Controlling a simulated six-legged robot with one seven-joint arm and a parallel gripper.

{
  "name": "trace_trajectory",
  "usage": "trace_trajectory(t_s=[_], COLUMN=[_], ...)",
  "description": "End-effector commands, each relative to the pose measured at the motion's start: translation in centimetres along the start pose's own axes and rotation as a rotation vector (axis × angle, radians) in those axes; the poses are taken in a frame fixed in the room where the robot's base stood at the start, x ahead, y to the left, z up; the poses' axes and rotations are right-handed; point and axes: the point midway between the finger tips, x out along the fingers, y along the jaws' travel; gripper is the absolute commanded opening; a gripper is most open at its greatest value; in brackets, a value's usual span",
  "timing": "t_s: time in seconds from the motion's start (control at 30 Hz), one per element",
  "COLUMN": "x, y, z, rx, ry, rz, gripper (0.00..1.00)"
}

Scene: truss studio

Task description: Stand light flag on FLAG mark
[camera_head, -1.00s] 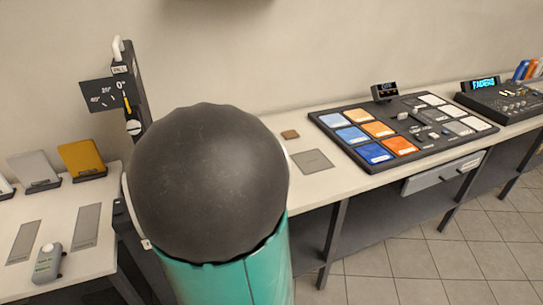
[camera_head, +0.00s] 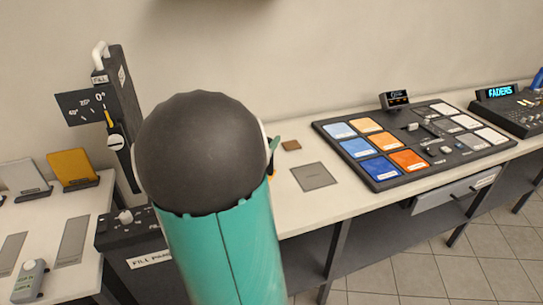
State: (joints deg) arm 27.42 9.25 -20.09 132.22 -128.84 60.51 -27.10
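A yellow panel (camera_head: 70,166) and a pale grey panel (camera_head: 24,175) stand in dark bases at the back of the left table; I cannot tell whether either is the light flag. Flat grey rectangles lie on the tables: one (camera_head: 72,241) on the left table, another (camera_head: 11,252) at its left edge, and a squarer one (camera_head: 314,177) on the right counter. Their lettering is too small to read, so I cannot tell which is the FLAG mark. My dark and teal arm fills the centre, and my gripper is hidden behind it. A small green and orange bit shows at the arm's right edge, unclear what.
A dark FILL post with an angle plate (camera_head: 78,108) stands left of my arm, above a dark control box (camera_head: 150,262). A panel of coloured pads (camera_head: 372,148) and a FADERS console (camera_head: 515,112) occupy the right counter.

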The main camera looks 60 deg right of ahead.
Motion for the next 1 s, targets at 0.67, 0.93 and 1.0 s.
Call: trace_trajectory(t_s=[0.67, 0.93, 1.0], x=[8.5, 8.4, 8.4], y=[-1.0, -0.9, -0.9], z=[-7.5, -10.3, -10.3], rx=[-0.002, 0.001, 0.002], ry=[0.0, -0.001, -0.001], rz=[-0.002, -0.001, -0.001], gripper=[0.51, 0.51, 0.51])
